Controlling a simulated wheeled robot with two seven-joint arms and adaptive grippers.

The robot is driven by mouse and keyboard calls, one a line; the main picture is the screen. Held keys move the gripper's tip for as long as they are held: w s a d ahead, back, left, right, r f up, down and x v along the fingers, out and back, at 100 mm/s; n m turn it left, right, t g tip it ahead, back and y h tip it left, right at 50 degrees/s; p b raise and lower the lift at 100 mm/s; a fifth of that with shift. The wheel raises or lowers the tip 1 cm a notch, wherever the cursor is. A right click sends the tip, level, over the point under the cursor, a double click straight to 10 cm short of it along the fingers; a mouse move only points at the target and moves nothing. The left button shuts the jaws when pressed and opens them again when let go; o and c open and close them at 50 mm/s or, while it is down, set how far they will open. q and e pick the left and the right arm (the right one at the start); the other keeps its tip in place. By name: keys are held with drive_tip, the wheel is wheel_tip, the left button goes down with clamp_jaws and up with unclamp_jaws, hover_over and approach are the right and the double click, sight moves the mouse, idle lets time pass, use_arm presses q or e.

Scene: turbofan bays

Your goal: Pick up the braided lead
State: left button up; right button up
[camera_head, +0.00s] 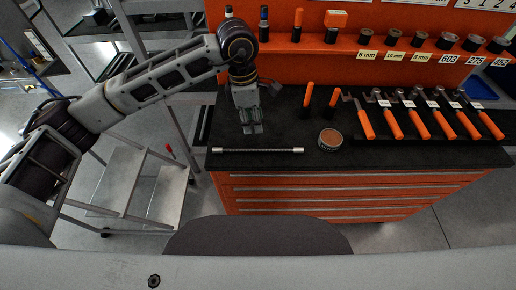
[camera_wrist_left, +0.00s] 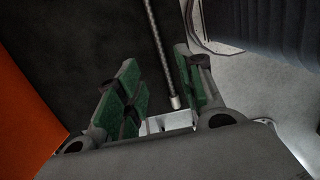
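The braided lead (camera_head: 258,150) lies straight along the front edge of the black bench top (camera_head: 290,112), with a silver ferrule at each end. My left gripper (camera_head: 252,130) is above the bench, behind the lead in the head view and apart from it. In the left wrist view the lead (camera_wrist_left: 158,45) runs down between the two green-padded fingers, and its ferrule end shows near the gripper (camera_wrist_left: 155,95). The fingers are spread with a gap between them and hold nothing. My right gripper is not in view.
A round tin (camera_head: 330,139) stands right of the lead. Several orange-handled tools (camera_head: 418,125) lie further right, and two orange-handled tools (camera_head: 308,95) stand behind. An orange back panel (camera_head: 290,65) with a shelf rises at the rear. A step stool (camera_head: 140,185) stands left of the bench.

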use_arm(q)
drive_tip(key=p, duration=0.1)
hover_over(258, 149)
drive_tip(key=f, duration=0.7)
drive_tip(key=shift+s+a+f, duration=0.15)
drive_tip(key=shift+a+f, duration=0.1)
drive_tip(key=shift+a, duration=0.05)
drive_tip(key=shift+f, duration=0.55)
drive_tip(key=shift+f+p, duration=0.65)
drive_tip(key=shift+f, duration=0.2)
wheel_tip(258, 149, down, 2)
drive_tip(key=shift+d+f+p, duration=0.15)
drive_tip(key=shift+f+p, duration=0.1)
drive_tip(key=shift+p, duration=0.2)
drive_tip(key=shift+f, duration=0.5)
